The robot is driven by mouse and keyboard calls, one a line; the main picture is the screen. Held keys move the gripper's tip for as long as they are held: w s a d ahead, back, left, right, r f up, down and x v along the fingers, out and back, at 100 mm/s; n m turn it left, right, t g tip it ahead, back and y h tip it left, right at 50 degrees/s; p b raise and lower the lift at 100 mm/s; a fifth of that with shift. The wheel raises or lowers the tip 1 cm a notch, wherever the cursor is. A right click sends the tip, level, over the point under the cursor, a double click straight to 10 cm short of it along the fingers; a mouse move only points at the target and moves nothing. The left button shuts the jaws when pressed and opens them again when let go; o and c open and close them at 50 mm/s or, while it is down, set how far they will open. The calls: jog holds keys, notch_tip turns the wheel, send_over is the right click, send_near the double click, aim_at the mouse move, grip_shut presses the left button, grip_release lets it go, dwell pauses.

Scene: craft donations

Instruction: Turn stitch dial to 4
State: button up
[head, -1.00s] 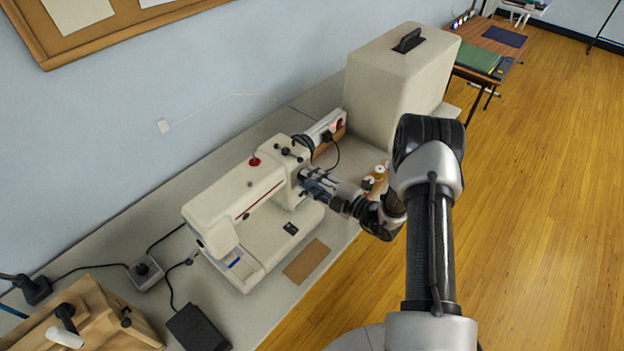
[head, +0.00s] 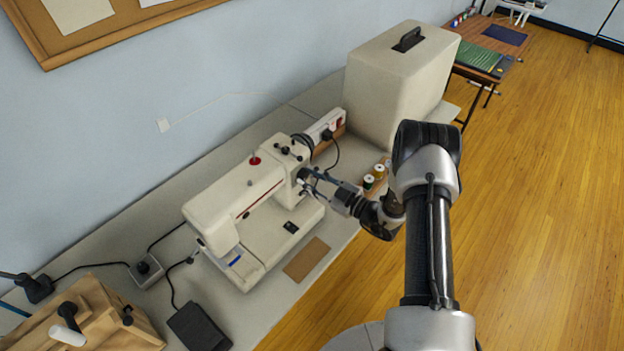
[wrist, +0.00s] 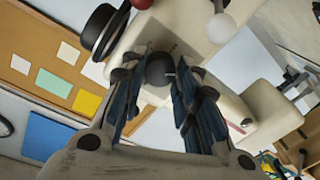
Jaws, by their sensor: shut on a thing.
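The cream sewing machine (head: 240,195) stands on the grey bench. Its black stitch dial (head: 303,174) is on the side of the pillar that faces my arm. In the wrist view the dial (wrist: 160,70) is a round dark knob with a small pale mark, between the tips of my gripper's blue-grey fingers (wrist: 158,80). In the head view my gripper (head: 312,180) reaches the dial from the right. It is shut on the dial. The dial's numbers cannot be read.
A black handwheel (wrist: 100,32) and a red knob (head: 255,161) are close by on the machine. Thread spools (head: 373,176) stand right of my gripper. A large cream case (head: 390,85) stands behind.

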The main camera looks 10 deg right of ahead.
jog(key=shift+m, duration=0.6)
jog(key=o, duration=1.1)
jog(key=v, duration=1.2)
